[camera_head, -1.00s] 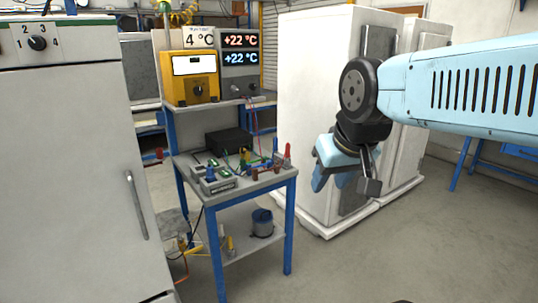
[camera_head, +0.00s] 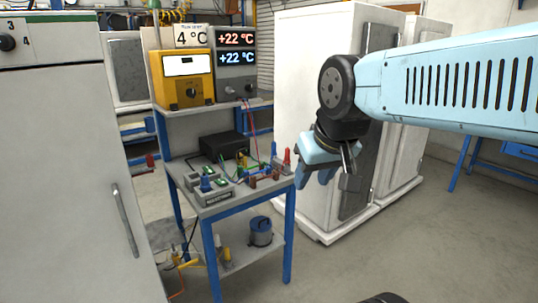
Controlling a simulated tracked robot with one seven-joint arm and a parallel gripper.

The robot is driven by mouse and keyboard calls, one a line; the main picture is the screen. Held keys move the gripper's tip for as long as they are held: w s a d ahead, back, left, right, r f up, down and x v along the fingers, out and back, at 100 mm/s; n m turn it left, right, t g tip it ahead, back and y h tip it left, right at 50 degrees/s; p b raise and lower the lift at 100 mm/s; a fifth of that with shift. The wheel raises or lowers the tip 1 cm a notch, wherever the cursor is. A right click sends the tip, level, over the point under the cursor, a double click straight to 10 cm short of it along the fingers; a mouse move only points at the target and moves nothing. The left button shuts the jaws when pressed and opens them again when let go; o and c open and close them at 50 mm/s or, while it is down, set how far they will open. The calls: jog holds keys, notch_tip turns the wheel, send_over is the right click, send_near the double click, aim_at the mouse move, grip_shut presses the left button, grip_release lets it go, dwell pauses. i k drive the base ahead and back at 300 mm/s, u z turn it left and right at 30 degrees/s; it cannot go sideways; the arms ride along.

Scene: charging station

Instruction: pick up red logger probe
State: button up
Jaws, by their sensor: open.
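A red upright probe (camera_head: 287,157) stands at the right end of the small work table's top (camera_head: 232,200), beside a similar blue one (camera_head: 274,151). It looks like the red logger probe, though its base is too small to make out. My gripper (camera_head: 314,178) hangs from the arm at right, just right of the table's right edge in the picture. Its light blue fingers point down and left, apart and empty. The gap in depth between gripper and probe cannot be told.
The table top holds a black box (camera_head: 225,145), several cables and coloured plugs. A yellow meter (camera_head: 184,78) and a temperature display (camera_head: 236,55) stand on its upper shelf. White cabinets stand left (camera_head: 65,170) and behind my gripper (camera_head: 300,90). The floor at right (camera_head: 430,245) is clear.

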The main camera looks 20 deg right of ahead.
aim_at(287, 160)
jog(key=i, duration=1.35)
jog(key=z, duration=0.05)
